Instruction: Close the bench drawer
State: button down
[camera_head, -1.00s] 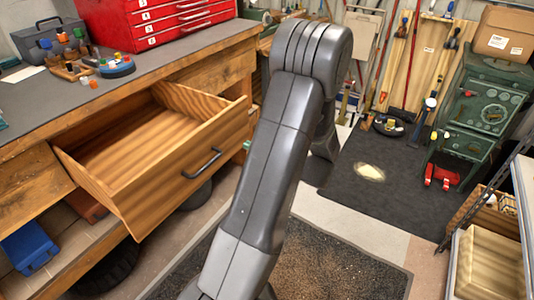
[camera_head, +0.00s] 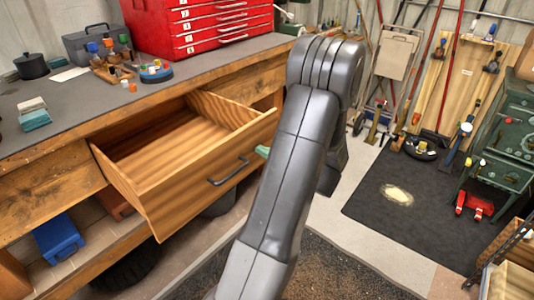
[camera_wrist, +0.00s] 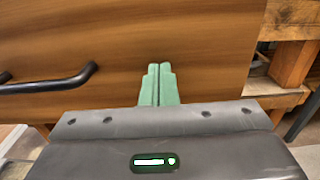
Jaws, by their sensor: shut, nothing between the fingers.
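The bench drawer (camera_head: 190,188) is pulled out of the wooden workbench, and its inside looks empty. Its front panel has a dark bar handle (camera_head: 229,171). In the wrist view the drawer front (camera_wrist: 200,50) fills most of the picture, with the handle (camera_wrist: 50,83) at the left. My gripper (camera_wrist: 159,68) has green fingers, closed together and empty, pointing at the front panel to the right of the handle. I cannot tell whether the tips touch the panel. In the head view a green bit of my gripper (camera_head: 262,151) shows beside the drawer's right edge; my arm hides the rest.
On the bench top (camera_head: 75,103) stand a red tool chest (camera_head: 190,28), a grey toolbox (camera_head: 97,45) and a black pot (camera_head: 31,66). A blue bin (camera_head: 59,238) sits below. A dark mat (camera_head: 400,220) lies on open floor at the right.

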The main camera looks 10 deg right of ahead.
jog(key=b, duration=0.2)
send_over(201, 132)
jog(key=shift+s+a, duration=0.1)
jog(key=shift+s, duration=0.05)
jog(key=shift+r, duration=0.25)
jog(key=shift+r, duration=0.1)
jog(key=v, duration=1.4)
jog(key=shift+f, duration=0.35)
